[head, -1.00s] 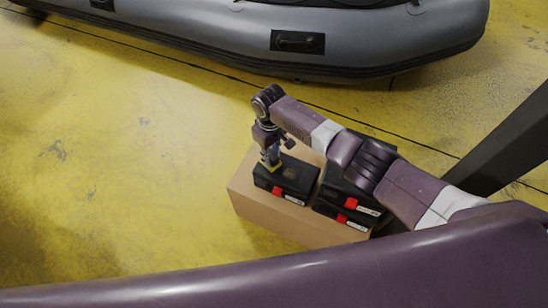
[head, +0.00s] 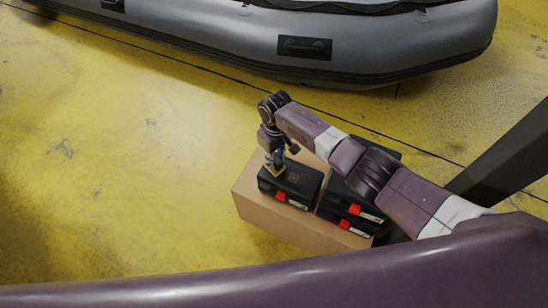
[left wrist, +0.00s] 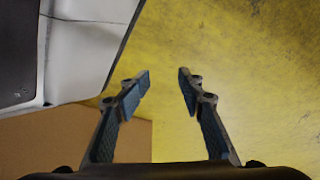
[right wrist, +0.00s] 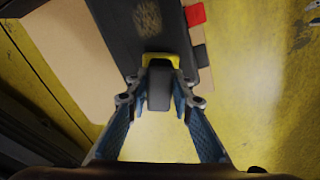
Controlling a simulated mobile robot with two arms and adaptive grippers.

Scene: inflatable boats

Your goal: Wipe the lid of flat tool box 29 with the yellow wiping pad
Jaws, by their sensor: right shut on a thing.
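A flat black tool box (head: 297,184) with a red latch lies on the left of a cardboard box; its label is too small to read. A brownish smudge (right wrist: 148,18) marks its dark lid in the right wrist view. My right gripper (right wrist: 160,100) is shut on the grey handle of the yellow wiping pad (right wrist: 161,59). The pad is at the lid's left end in the head view (head: 275,171), on or just above it; contact is unclear. My left gripper (left wrist: 162,78) is open and empty in the left wrist view.
More black boxes with red latches (head: 345,207) are stacked just right, partly under my right arm. The cardboard box (head: 262,212) supports them all. A grey inflatable boat (head: 370,55) lies behind. The yellow floor at left is clear.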

